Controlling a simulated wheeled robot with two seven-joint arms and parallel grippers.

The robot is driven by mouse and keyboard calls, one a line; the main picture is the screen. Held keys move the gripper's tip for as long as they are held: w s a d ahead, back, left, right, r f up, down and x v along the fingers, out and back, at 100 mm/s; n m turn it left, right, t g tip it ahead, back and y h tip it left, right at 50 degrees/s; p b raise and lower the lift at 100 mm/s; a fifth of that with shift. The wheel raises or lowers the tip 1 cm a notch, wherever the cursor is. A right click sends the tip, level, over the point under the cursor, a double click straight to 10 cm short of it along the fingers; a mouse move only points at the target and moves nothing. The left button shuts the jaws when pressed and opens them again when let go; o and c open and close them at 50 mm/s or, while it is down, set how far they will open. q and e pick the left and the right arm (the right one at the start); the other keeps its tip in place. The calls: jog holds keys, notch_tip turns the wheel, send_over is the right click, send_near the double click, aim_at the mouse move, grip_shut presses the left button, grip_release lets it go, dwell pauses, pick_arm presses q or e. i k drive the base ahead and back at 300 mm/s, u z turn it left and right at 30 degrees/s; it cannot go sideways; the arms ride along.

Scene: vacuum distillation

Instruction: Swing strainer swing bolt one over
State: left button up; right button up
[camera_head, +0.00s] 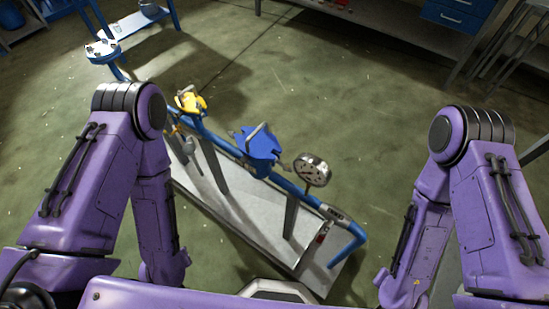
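A blue blocky fitting (258,150) sits in the middle of the blue pipe run and looks like the strainer. A thin grey metal piece stands up at its top left, and a small metal part sticks out at its right. I cannot tell which of these is swing bolt one. Both of my purple arms show, one at each side of the pipe run, with their lower links pointing down. Neither gripper is in view, and neither arm touches the strainer.
The blue pipe (222,143) runs on posts above a pale tray-like skid (236,220). A yellow fitting (189,101) is up-left of the strainer, and a round gauge (312,169) is to its right. A bench (385,32) stands behind. Green floor (375,110) lies open between.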

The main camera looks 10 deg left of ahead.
aim_at(284, 166)
jog(key=z, duration=1.1)
jog(key=k, duration=0.9)
jog(key=u, duration=0.7)
